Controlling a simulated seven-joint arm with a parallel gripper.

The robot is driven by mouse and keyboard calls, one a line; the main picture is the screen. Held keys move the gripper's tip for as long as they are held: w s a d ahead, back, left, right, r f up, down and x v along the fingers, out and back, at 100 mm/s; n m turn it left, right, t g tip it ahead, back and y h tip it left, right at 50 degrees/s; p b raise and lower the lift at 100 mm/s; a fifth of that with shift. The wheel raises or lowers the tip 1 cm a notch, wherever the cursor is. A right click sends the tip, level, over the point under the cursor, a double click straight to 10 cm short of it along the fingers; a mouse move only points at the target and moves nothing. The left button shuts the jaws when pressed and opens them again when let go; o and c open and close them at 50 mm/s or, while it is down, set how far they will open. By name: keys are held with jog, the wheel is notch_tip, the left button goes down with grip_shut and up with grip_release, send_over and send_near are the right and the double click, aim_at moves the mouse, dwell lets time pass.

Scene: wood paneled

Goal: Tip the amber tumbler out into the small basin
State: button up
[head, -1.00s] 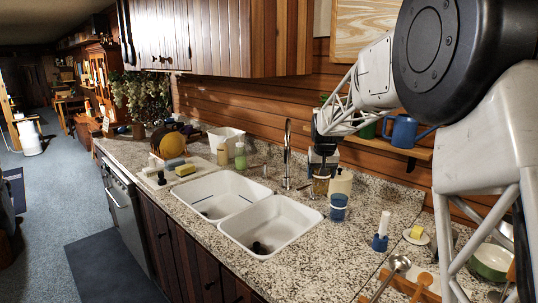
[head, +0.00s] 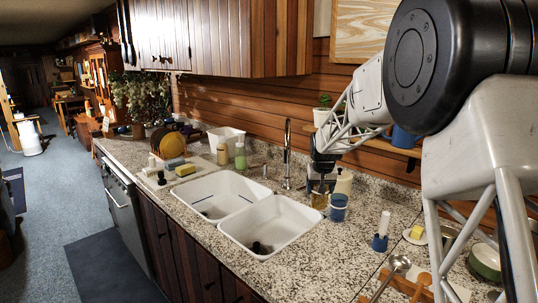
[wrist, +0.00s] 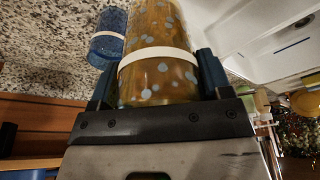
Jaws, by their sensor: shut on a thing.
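The amber tumbler (head: 319,201) is see-through with pale spots and a white band, as the wrist view shows (wrist: 158,82). My gripper (head: 321,186) is shut on it, with one finger on each side of the glass in the wrist view (wrist: 156,88). In the head view the tumbler looks about upright, just right of the near sink basin. The sink has a near basin (head: 296,222) and a far basin (head: 181,190), both white. The tumbler's contents are not clear.
A blue tumbler (head: 338,208) stands close to the right of the amber one. A faucet (head: 287,158) rises behind the sink, and a cream bottle (head: 344,182) stands behind the tumblers. A blue-based brush (head: 380,242) stands farther right. The near basin is open above.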

jog(key=shift+r, duration=0.15)
jog(key=shift+r, duration=2.9)
jog(key=shift+f, duration=0.1)
notch_tip(320, 180, down, 6)
jog(key=shift+r, duration=0.1)
jog(key=a+f, duration=0.7)
jog(key=a, duration=0.6)
jog(key=w+a+f, duration=0.1)
jog(key=a+f, duration=0.7)
jog(key=a, duration=0.4)
jog(key=shift+a, duration=0.4)
jog(key=shift+w, duration=0.1)
